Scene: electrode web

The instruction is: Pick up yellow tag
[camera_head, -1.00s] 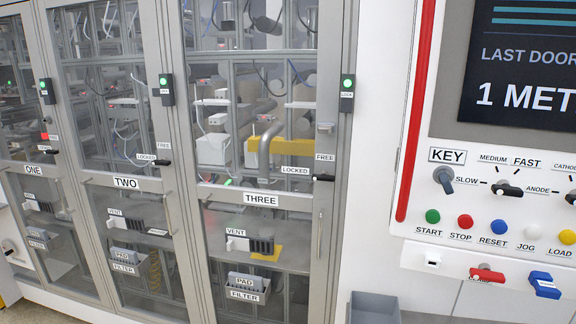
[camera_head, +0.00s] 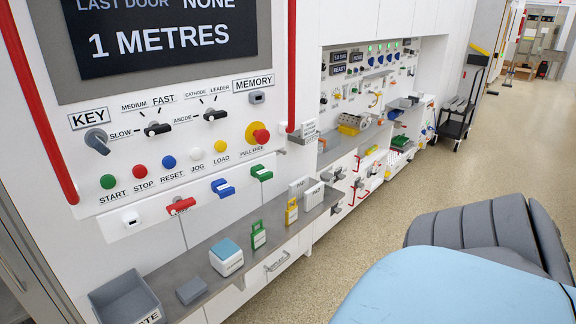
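White pad boxes (camera_head: 312,195) stand just behind and to the right of the yellow tag. Neither of my grippers shows in the view.
A white box with a blue top (camera_head: 227,257), a grey block (camera_head: 191,290) and a grey open bin (camera_head: 126,298) stand on the ledge's near part. Red, blue and green hooks (camera_head: 222,188) jut above it. A black cart (camera_head: 458,118) stands farther back on open floor.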

